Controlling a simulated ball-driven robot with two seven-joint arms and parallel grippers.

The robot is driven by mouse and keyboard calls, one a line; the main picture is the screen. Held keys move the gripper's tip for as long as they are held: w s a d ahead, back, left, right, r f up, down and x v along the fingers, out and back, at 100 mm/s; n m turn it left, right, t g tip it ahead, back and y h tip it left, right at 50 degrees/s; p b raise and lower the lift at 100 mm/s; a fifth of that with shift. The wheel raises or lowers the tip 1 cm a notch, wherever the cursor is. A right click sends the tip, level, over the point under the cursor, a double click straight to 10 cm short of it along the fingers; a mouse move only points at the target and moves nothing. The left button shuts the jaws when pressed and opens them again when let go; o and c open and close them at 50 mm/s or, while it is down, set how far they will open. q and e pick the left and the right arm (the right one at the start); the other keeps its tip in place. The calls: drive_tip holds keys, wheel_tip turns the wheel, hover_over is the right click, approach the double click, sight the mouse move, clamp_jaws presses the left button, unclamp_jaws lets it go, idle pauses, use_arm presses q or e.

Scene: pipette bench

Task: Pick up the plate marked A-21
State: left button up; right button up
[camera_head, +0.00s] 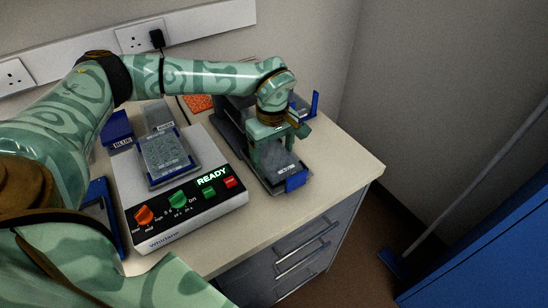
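My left gripper (274,158) points down over a plate (284,174) at the front end of a dark tray-like stand, right of the white machine. One finger shows at the plate's left side; the other is partly hidden by the hand. I cannot tell whether the fingers touch the plate. The plate's small label is too blurred to read. Another plate (162,152) sits on the machine's platform, and its label is also unreadable. So I cannot tell which plate is A-21. My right gripper is not in view.
The white machine (190,215) has orange and green knobs and a lit "READY" display. Blue holders stand left (119,128) and far right (314,103). An orange item (199,103) lies behind. The bench's front right corner (345,170) is clear, above grey drawers.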

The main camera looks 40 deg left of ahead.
sight(274, 156)
use_arm(q)
drive_tip(key=shift+c, duration=1)
drive_tip(key=shift+r, duration=0.2)
wheel_tip(274, 156, up, 4)
drive_tip(key=shift+d+f+p, duration=0.15)
drive_tip(key=shift+f+p, duration=0.05)
drive_tip(key=shift+p, duration=0.5)
drive_tip(key=s+d+r+p, duration=0.2)
drive_tip(key=s+d+r, duration=0.5)
drive_tip(key=d+r, duration=0.2)
drive_tip(key=d, duration=0.2)
drive_tip(key=shift+d, duration=0.4)
drive_tip(key=shift+r, duration=0.15)
